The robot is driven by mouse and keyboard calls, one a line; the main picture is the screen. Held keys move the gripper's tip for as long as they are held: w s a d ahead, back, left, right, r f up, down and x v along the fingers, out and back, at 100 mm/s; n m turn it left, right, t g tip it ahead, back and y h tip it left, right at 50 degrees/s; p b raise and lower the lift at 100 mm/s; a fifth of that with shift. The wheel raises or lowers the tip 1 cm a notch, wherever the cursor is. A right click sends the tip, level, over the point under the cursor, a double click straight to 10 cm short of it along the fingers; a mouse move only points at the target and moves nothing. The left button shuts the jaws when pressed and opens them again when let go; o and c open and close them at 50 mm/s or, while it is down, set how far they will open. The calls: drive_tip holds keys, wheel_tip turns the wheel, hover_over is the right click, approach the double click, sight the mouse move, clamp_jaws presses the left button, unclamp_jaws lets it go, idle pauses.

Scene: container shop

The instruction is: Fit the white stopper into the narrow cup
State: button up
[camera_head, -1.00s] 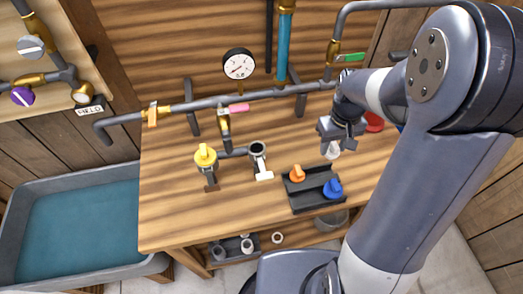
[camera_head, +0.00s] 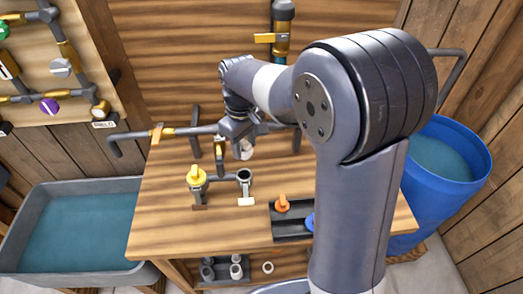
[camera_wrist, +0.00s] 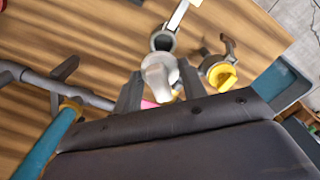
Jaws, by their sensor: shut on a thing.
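My gripper (camera_head: 243,136) is shut on the white stopper (camera_head: 245,153) and holds it in the air over the bench. The open grey cup (camera_head: 245,176), with a white tag at its foot, stands just below the stopper in the head view. In the wrist view the white stopper (camera_wrist: 158,72) sits between the fingers of my gripper (camera_wrist: 160,85). It covers the near edge of the cup's dark mouth (camera_wrist: 163,41). The stopper is apart from the cup, to one side of its mouth. A yellow stopper (camera_head: 196,174) sits in a fitting left of the cup.
A dark tray (camera_head: 287,231) holds an orange stopper (camera_head: 282,203) and a blue one, partly behind my arm. A grey pipe (camera_head: 178,132) runs along the back. A water trough (camera_head: 75,222) stands left and a blue barrel (camera_head: 455,180) right. The bench front is clear.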

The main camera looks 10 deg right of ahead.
sight(243, 158)
drive_tip(key=shift+a, duration=0.25)
drive_tip(key=shift+a+f, duration=0.1)
wheel_tip(243, 158, down, 5)
drive_tip(key=b, duration=0.4)
drive_tip(key=shift+f+b, duration=0.1)
drive_tip(key=shift+b, duration=0.3)
drive_tip(key=shift+f+b, duration=0.35)
drive_tip(key=shift+f, duration=0.35)
drive_tip(key=shift+f+b, duration=0.4)
drive_tip(key=shift+f, duration=1)
idle(1.8)
drive_tip(key=o, duration=1.1)
drive_tip(key=shift+c, duration=0.2)
